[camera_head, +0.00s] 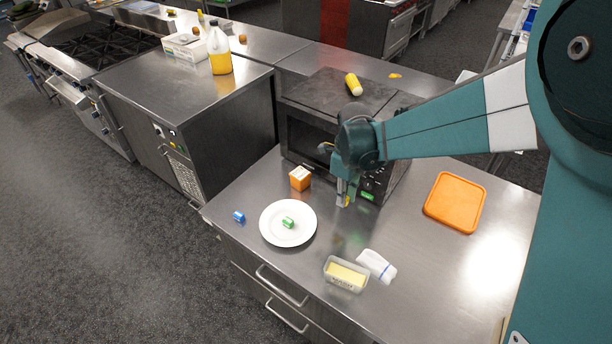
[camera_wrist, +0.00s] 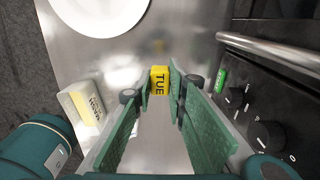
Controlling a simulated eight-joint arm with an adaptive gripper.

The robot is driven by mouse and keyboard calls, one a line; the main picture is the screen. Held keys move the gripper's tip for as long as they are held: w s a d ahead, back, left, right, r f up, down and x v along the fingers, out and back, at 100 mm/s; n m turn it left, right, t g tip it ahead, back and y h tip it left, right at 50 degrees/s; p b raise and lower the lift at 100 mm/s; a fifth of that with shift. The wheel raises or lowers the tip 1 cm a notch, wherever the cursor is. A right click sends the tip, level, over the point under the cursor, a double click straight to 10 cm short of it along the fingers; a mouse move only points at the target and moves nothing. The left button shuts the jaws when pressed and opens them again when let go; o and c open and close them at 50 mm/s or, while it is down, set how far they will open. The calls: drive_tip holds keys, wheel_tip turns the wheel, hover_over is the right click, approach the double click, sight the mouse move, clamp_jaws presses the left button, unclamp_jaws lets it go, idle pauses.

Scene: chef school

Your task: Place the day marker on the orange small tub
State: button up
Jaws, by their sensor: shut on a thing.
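The day marker (camera_wrist: 160,81) is a small yellow block with "TUE" on it, seen in the wrist view between my fingertips. My gripper (camera_wrist: 161,88) is shut on it. In the head view my gripper (camera_head: 346,198) points down just in front of the microwave, and only a bit of yellow shows at its tips. An orange, flat, rounded square (camera_head: 455,202) lies on the counter to the right, apart from my gripper. A small orange box with a pale label (camera_head: 300,178) stands left of my gripper. I cannot tell which of these two is the orange small tub.
A white plate (camera_head: 269,237) holds a green piece (camera_head: 288,222); a blue piece (camera_head: 238,216) lies left of it. The microwave (camera_head: 308,140) stands close behind. Counter before the orange square is clear.

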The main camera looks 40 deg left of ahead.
drive_tip(key=w+a+r+p, duration=0.2)
drive_tip(key=w+a+r, duration=0.1)
drive_tip(key=a, duration=0.8)
drive_tip(key=w+a+r+p, duration=0.2)
drive_tip(key=w+a+r, duration=0.1)
drive_tip(key=a, duration=0.8)
hover_over(300, 173)
drive_tip(key=shift+f+p, duration=0.35)
drive_tip(key=shift+f, duration=2.8)
drive_tip(key=shift+f, duration=1.85)
drive_tip(key=shift+f, duration=0.25)
drive_tip(key=o, duration=0.8)
drive_tip(key=shift+r, duration=0.1)
drive_tip(key=shift+c, duration=0.2)
